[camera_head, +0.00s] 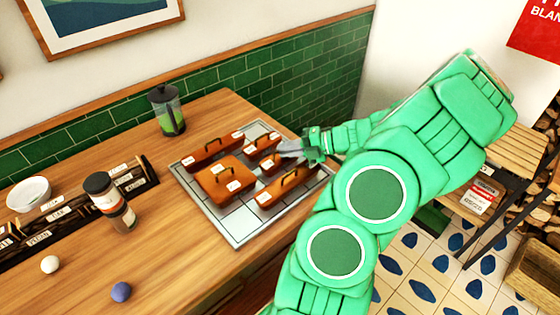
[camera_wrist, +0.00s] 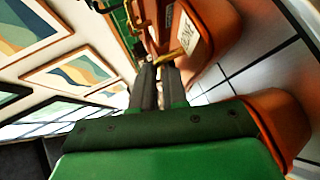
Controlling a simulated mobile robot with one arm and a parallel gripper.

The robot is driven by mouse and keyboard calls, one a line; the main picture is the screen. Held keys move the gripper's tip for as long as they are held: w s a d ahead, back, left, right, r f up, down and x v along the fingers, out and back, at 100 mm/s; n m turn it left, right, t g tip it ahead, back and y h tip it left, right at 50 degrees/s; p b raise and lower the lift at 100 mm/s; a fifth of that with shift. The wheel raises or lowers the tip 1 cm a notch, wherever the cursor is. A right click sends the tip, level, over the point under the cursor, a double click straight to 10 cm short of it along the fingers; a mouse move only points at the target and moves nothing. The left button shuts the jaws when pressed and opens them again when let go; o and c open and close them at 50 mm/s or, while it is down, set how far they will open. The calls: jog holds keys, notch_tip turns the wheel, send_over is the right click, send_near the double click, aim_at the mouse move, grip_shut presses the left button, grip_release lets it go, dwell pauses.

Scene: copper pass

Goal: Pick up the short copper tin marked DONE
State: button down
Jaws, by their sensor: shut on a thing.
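Several copper tins with dark handles and white labels stand close together on a grey tiled tray (camera_head: 240,236). My gripper (camera_head: 284,154) reaches in from the right, low among the tins, beside a small middle tin (camera_head: 270,162). In the wrist view my gripper (camera_wrist: 162,62) has its fingers close together, shut by a thin brass-coloured part in front of a labelled copper tin (camera_wrist: 215,25). The held part is mostly hidden. Another copper tin (camera_wrist: 280,122) is close on the right.
A large tin (camera_head: 222,186) and a front right tin (camera_head: 284,190) crowd my gripper. A green-filled press (camera_head: 168,112) stands behind the tray. A lidded jar (camera_head: 112,205), a white ball (camera_head: 49,264) and a blue ball (camera_head: 121,292) are at left. A tiled wall (camera_head: 240,72) backs the counter.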

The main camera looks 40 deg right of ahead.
jog(key=shift+r, duration=0.4)
notch_tip(320, 180, up, 2)
jog(key=shift+r, duration=0.1)
jog(key=s+a+r, duration=0.8)
jog(key=s+r, duration=0.2)
jog(key=s, duration=0.1)
jog(key=shift+s, duration=0.2)
